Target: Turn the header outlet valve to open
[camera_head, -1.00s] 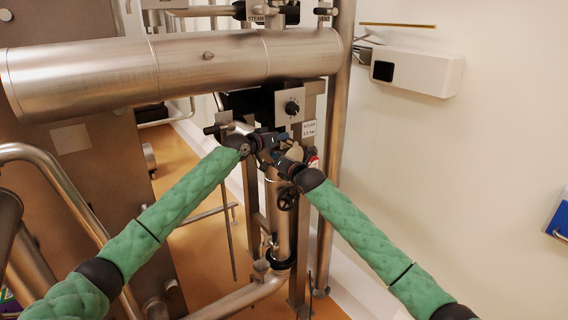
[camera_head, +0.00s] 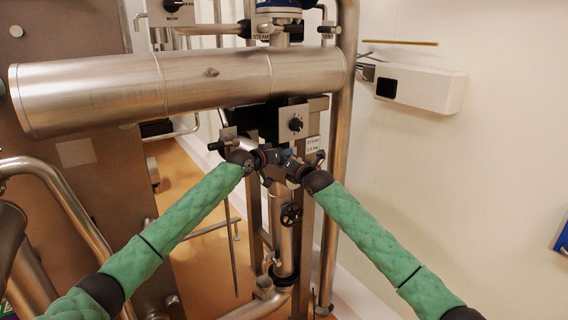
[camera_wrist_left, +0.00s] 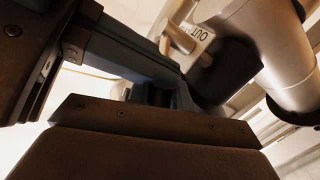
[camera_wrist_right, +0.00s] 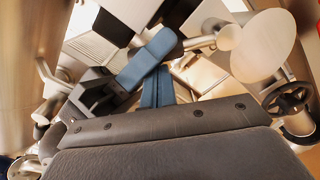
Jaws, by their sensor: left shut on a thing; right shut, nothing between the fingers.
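My left gripper (camera_head: 270,157) is in front of the pipework below the big horizontal header (camera_head: 190,88). It is shut on a dark part, apparently the valve handle (camera_wrist_left: 225,72); the fingers hide most of it in the head view. In the left wrist view this dark part is beside a metal pipe body and a tag reading "OUT" (camera_wrist_left: 196,38). My right gripper (camera_head: 288,164) is close beside the left one, with its blue fingers (camera_wrist_right: 163,90) together and nothing between them. I cannot tell the valve's angle.
A black-ended lever (camera_head: 215,146) sticks out left of the grippers. A vertical pipe (camera_head: 333,190) stands to the right. The wall beyond has a white box (camera_head: 420,88).

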